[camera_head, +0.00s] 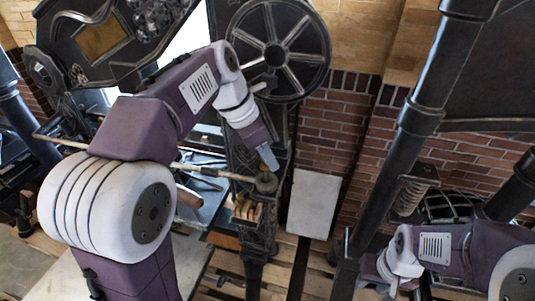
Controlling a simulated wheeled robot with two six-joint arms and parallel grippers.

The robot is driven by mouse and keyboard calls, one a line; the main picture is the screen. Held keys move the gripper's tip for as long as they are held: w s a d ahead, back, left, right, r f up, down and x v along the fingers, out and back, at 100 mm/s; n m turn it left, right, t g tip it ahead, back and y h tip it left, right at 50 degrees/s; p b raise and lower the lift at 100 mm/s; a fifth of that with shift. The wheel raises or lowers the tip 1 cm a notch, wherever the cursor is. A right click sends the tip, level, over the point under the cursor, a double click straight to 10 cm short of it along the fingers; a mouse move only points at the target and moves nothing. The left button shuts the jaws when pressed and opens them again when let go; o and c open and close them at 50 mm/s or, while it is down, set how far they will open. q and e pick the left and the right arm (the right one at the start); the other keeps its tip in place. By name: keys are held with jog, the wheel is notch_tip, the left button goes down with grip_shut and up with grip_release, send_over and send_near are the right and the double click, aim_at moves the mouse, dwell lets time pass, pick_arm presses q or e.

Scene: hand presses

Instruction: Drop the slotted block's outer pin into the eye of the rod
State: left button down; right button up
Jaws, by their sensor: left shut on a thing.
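My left gripper (268,157) points down over a dark, rounded fitting (266,183) at the right end of a long pale rod (212,172). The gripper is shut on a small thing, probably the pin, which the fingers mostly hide. Its tip is close above the fitting; I cannot tell whether they touch. The rod runs from the left, passes behind my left arm and shows again on its right. The rod's eye and the slotted block are too small to tell apart at the fitting. My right gripper (391,288) is low at the right, and its fingers are unclear.
A large dark spoked wheel (275,52) stands behind my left gripper. A thick dark post (415,125) rises between my two arms, with a coil spring (410,193) beside it. A pale panel (313,203) leans by the brick wall (333,125). Wooden slats cover the floor.

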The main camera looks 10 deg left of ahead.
pick_arm(q)
jog(key=shift+f+b, duration=1)
jog(key=shift+f, duration=0.7)
dwell(0.6)
jog(key=shift+c, duration=2.1)
grip_release()
jog(key=shift+r, duration=0.15)
notch_tip(320, 180, up, 5)
jog(key=p, duration=0.5)
jog(key=shift+p, duration=0.3)
